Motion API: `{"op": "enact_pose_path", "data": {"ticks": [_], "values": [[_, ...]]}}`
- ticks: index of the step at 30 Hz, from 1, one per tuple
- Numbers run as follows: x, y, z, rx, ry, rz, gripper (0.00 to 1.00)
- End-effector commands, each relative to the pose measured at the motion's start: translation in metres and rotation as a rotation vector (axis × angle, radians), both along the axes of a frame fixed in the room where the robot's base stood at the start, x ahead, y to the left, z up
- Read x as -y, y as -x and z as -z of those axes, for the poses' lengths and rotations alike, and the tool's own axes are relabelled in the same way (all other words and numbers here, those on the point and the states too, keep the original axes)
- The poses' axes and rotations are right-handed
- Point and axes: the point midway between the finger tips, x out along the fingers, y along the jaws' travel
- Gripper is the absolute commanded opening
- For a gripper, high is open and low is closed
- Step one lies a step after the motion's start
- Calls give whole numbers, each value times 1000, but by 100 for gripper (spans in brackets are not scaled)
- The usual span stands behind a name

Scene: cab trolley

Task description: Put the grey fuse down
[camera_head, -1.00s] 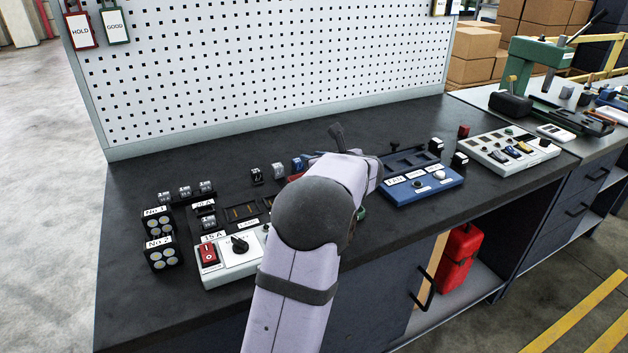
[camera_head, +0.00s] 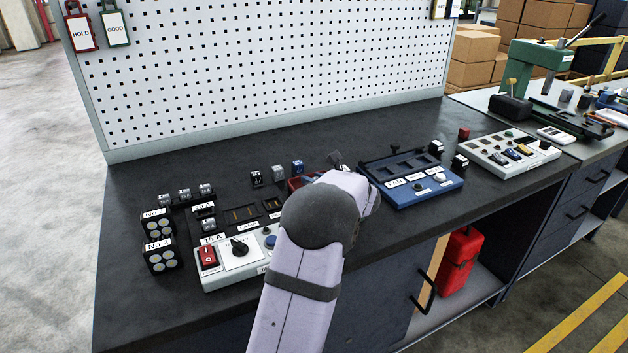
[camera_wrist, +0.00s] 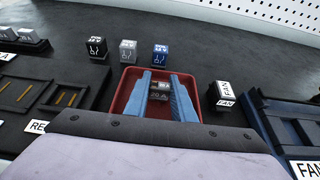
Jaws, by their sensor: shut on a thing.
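The grey fuse (camera_wrist: 160,87) shows in the wrist view as a small grey block with a dark lower part, between the two blue fingers of my gripper (camera_wrist: 161,80). My gripper is shut on it. The fuse and fingertips are over the inside of a red tray (camera_wrist: 121,92). I cannot tell whether the fuse touches the tray floor. In the head view, my arm hides the fuse, the fingers and most of the red tray (camera_head: 294,184).
Black (camera_wrist: 97,48), grey (camera_wrist: 127,50) and blue (camera_wrist: 160,54) blocks stand behind the tray. A FAN-labelled block (camera_wrist: 223,95) stands close to its right. A white switch panel (camera_head: 238,252) is left, a blue panel (camera_head: 430,193) right. The bench behind the blocks is clear.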

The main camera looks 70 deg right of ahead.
Motion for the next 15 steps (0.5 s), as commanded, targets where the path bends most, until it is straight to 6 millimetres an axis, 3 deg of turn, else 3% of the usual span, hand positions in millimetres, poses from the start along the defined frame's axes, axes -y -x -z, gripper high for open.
{"op": "enact_pose_path", "data": {"ticks": [7, 8, 9, 15], "values": [[0, 0, 5, -1, 1, 0, 2], [0, 0, 3, -1, 1, 0, 30], [0, 0, 3, 0, 0, 0, 39], [0, 0, 3, 0, 0, 0, 41]]}}
